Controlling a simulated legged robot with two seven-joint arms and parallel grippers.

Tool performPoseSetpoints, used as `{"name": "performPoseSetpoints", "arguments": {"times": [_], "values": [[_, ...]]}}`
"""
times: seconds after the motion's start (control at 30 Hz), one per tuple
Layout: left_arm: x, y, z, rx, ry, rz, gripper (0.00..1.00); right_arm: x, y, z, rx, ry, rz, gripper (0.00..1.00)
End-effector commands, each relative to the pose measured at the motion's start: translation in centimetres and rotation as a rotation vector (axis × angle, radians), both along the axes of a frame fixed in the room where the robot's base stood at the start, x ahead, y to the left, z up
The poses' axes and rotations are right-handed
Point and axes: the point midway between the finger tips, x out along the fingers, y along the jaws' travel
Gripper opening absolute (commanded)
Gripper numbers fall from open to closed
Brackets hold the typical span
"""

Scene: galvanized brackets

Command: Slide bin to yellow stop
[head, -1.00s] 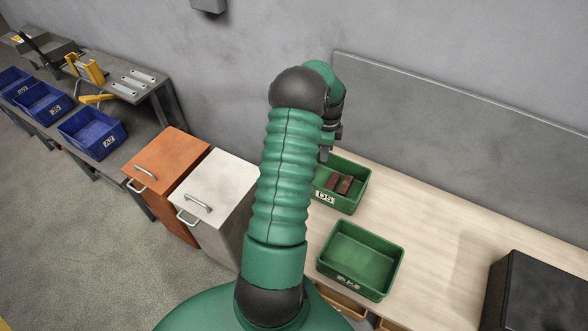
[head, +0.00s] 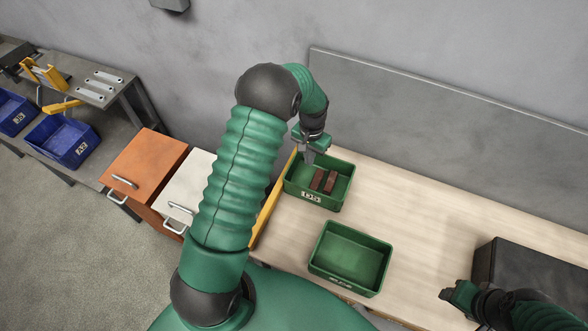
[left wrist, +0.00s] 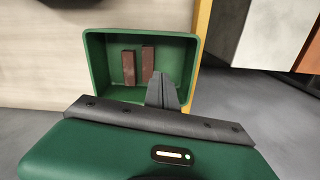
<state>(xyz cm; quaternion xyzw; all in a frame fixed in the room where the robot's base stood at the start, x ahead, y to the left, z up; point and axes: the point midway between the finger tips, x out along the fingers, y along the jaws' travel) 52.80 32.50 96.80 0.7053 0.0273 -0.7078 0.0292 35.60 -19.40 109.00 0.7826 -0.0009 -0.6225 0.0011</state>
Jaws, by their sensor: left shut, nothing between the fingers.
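The green bin (head: 336,206) labelled D5 stands at the left end of the pale table and holds two brown bars (head: 324,181). The yellow stop (head: 266,214) is a strip along the table's left edge, partly behind my left arm. The bin's left side is close to it; I cannot tell if they touch. My left gripper (head: 309,158) is shut and empty, pointing down at the bin's back-left corner. In the left wrist view its fingers (left wrist: 163,90) overlap the bin (left wrist: 95,70), beside the yellow stop (left wrist: 203,25). My right gripper (head: 450,294) is at lower right, its jaws unclear.
An empty green bin (head: 317,262) stands in front of the D5 bin. A black box (head: 520,275) is at the right. Orange (head: 148,165) and white (head: 188,190) cabinets stand left of the table. Blue bins (head: 62,140) are farther left. The table's back middle is clear.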

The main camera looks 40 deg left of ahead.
Motion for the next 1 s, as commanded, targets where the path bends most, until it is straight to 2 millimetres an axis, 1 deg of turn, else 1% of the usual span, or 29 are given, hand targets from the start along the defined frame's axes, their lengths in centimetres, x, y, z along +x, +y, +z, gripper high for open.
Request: {"name": "performPoseSetpoints", "arguments": {"times": [0.17,0.4,0.47,0.5,0.53,0.6,0.7,0.8,1.0], "values": [[-0.1,-0.1,-2.8,0.0,0.004,-0.001,0.0,0.0,0.0,0.9,0.0,0.0,0.0,0.52],[-0.1,0.0,-8.2,0.0,0.005,-0.002,0.0,0.0,0.0,2.2,0.0,0.0,0.0,0.52],[-0.1,0.0,-9.5,-0.001,0.005,-0.002,0.0,0.0,0.0,2.4,0.0,0.0,0.0,0.52],[-0.9,0.0,-8.9,-0.001,0.004,-0.001,0.0,0.0,0.0,3.3,0.0,0.0,0.0,0.52],[-1.5,-0.1,-8.8,-0.001,0.003,-0.001,0.0,0.0,0.0,3.7,0.0,0.0,0.0,0.52],[-2.6,-0.2,-8.9,-0.001,0.003,-0.002,0.0,0.0,0.0,4.2,0.0,0.0,0.0,0.52],[-3.6,-0.2,-9.1,0.0,0.001,-0.002,0.0,0.0,0.0,4.6,0.0,0.0,0.0,0.52],[-4.0,-0.3,-9.3,0.0,0.001,-0.002,0.0,0.0,0.0,4.7,0.0,0.0,0.0,0.52],[-4.0,-0.3,-9.5,0.0,0.001,-0.002,0.0,0.0,0.0,4.6,0.0,0.0,0.0,0.52]]}}
